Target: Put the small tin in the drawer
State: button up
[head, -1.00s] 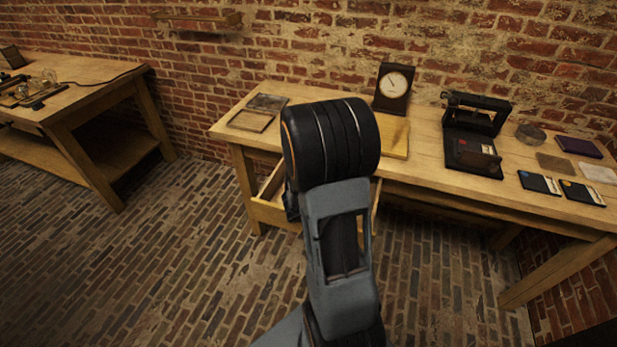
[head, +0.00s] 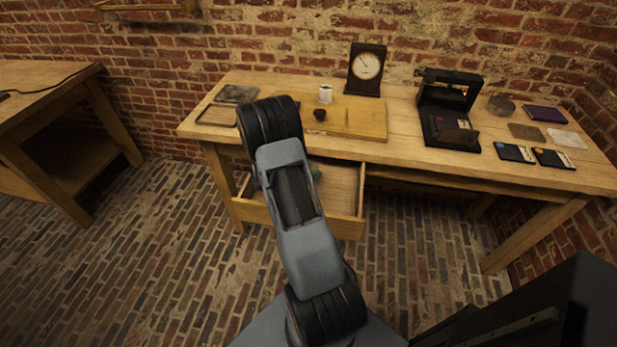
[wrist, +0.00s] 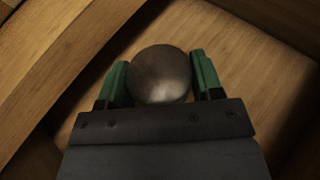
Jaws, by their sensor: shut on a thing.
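The small tin (wrist: 162,72) is a round, dull metal disc in the wrist view. My gripper (wrist: 160,80) is shut on it, with a green finger on each side. The drawer (head: 346,224) hangs open under the workbench in the head view, its pale wooden floor bare where visible. A green bit of my gripper (head: 316,173) shows over the drawer beside my arm; the tin is hidden there. In the wrist view the drawer's floor (wrist: 245,60) lies below the tin and a wooden wall crosses the left. I cannot tell whether the tin touches the floor.
The workbench (head: 400,165) holds a wooden board (head: 365,118), a white cup (head: 325,93), a small dark cup-like thing (head: 319,114), a clock (head: 366,68) and a black press (head: 450,115). Flat dark cards (head: 515,152) lie at right. Another table (head: 50,90) stands left.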

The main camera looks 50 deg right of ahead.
jog(key=shift+w+d+f, duration=0.15)
jog(key=shift+w+f, duration=0.1)
jog(key=shift+f, duration=0.1)
jog(key=shift+w+d+f, duration=0.1)
jog(key=shift+w+f, duration=0.1)
jog(key=shift+f, duration=1.6)
jog(key=shift+f+b, duration=0.2)
jog(key=shift+b, duration=0.1)
jog(key=o, duration=0.9)
jog(key=shift+r, duration=0.1)
